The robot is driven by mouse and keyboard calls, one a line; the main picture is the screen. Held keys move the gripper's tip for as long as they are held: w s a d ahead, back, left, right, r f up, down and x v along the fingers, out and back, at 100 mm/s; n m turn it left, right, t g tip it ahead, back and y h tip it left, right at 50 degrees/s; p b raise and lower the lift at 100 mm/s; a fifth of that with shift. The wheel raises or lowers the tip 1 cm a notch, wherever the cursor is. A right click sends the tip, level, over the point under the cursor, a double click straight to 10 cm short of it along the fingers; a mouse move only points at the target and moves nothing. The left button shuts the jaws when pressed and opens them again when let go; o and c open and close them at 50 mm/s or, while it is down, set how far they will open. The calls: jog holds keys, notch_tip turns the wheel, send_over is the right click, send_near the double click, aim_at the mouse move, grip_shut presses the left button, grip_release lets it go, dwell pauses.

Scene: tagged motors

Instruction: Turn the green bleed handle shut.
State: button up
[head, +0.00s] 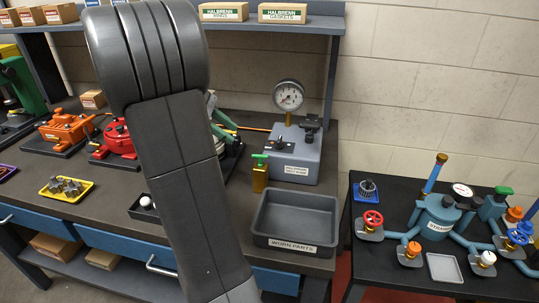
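A small green T-shaped handle (260,156) sits on top of an upright brass valve body (260,178), beside the grey gauge box (296,150) on the workbench. The handle's bar looks roughly crosswise in the picture; I cannot tell whether the valve is open or shut. Another green handle (503,190) tops a blue-green fitting at the right of the strainer assembly. My arm crosses the left middle of the head view, rising from the bottom to a bend at the top. My gripper is not in view.
A grey "WORN PARTS" tray (295,240) stands in front of the brass valve. A round gauge (288,95) rises above the box. The black side table (400,286) at right holds the strainer (437,214) and several coloured valves. My arm hides part of the bench.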

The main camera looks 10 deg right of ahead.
aim_at(264, 157)
jog(key=x, duration=1.3)
jog(key=shift+s+d+f, duration=0.1)
jog(key=shift+s+d, duration=0.05)
jog(key=shift+s, duration=0.05)
grip_shut()
